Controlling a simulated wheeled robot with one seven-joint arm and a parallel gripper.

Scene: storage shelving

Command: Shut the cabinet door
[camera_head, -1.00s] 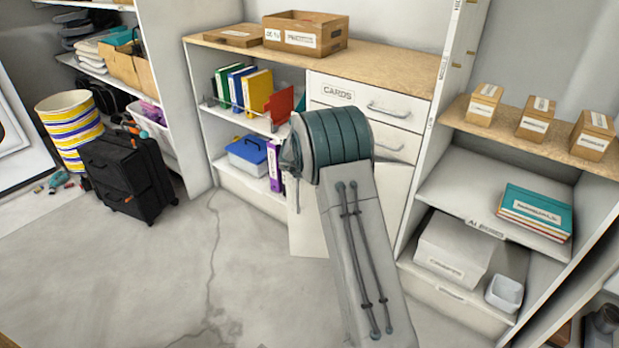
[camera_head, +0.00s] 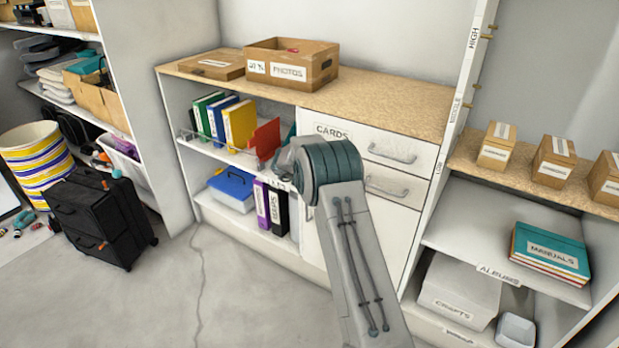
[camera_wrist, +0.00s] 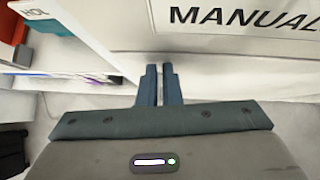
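The cabinet door (camera_head: 394,238) is the white panel under the two drawers of the low cabinet. In the head view it looks about flush with the front, but my arm covers its middle, so I cannot tell if a small gap remains. In the wrist view a white panel (camera_wrist: 215,55) labelled "MANUAL…" fills the upper right, and my gripper (camera_wrist: 158,72) points at its lower edge. The fingers are together with nothing between them. I cannot tell whether they touch the panel. In the head view the fingertips are hidden behind my arm.
Open shelves with binders (camera_head: 240,122) and a blue-lidded box (camera_head: 232,190) lie left of the door. Drawer handles (camera_head: 392,153) stick out above it. A shelf with a white crafts box (camera_head: 458,290) stands right. A black case (camera_head: 98,218) is left; the floor between is clear.

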